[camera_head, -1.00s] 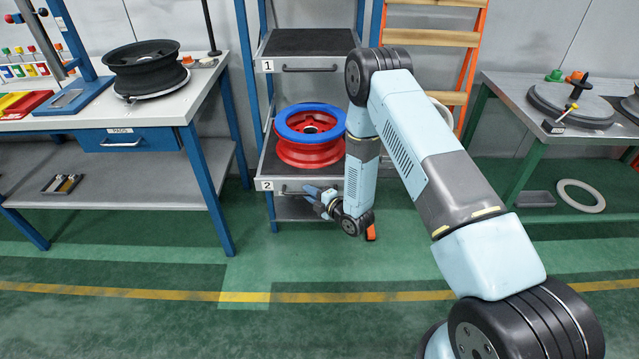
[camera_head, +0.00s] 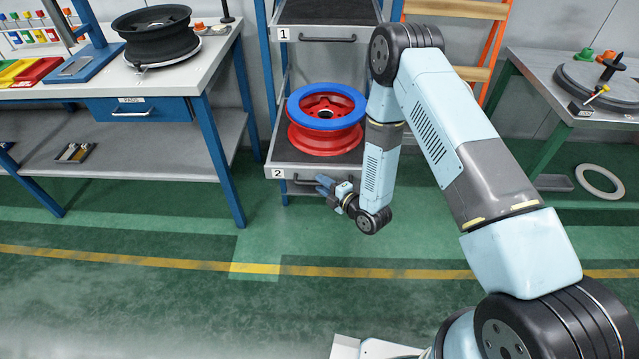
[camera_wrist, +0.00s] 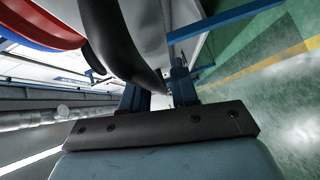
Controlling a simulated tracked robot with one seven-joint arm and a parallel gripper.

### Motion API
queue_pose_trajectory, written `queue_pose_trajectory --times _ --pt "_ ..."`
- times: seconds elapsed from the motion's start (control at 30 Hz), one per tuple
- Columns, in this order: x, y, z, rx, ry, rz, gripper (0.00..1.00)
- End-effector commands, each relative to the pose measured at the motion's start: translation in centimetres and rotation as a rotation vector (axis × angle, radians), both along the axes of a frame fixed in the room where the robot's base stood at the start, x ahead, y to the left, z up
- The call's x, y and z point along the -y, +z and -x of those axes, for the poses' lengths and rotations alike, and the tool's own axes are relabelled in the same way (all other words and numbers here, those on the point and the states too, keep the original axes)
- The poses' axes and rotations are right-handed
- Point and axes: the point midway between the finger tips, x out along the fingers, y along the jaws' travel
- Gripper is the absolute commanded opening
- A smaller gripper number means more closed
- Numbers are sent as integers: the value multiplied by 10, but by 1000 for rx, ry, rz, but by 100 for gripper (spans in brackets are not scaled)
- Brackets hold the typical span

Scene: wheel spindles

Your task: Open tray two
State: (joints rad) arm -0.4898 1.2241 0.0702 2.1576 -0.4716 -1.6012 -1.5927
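Tray two (camera_head: 272,158), marked with a "2" label, stands partly out of the rack and carries a red wheel (camera_head: 318,140) with a blue ring (camera_head: 297,104) on top. Its dark bar handle (camera_head: 300,182) is on the front face. My gripper (camera_head: 325,185) is at the handle's right part. In the wrist view the dark curved handle (camera_wrist: 122,40) runs down between the two blue fingers of my gripper (camera_wrist: 160,88), which look closed around it. The exact contact is partly hidden.
Tray one (camera_head: 325,14) sits above with its own handle. A bench (camera_head: 215,60) with a black wheel (camera_head: 155,35) stands left. A green-legged table (camera_head: 535,75) stands right, with a pale ring (camera_head: 600,182) on the floor. The floor before the rack is clear.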

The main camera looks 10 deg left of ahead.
Motion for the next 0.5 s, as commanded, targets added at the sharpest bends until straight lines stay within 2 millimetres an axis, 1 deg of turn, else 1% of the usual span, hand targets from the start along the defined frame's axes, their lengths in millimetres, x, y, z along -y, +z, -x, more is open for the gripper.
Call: queue_pose_trajectory --times 0.03,0.1,0.37,0.5 --pt "0 0 0 0 0 0 31" --pt "-1 1 0 2 0 -1 37" --pt "-1 2 -1 4 0 -3 38" --pt "6 3 4 4 1 -2 38"
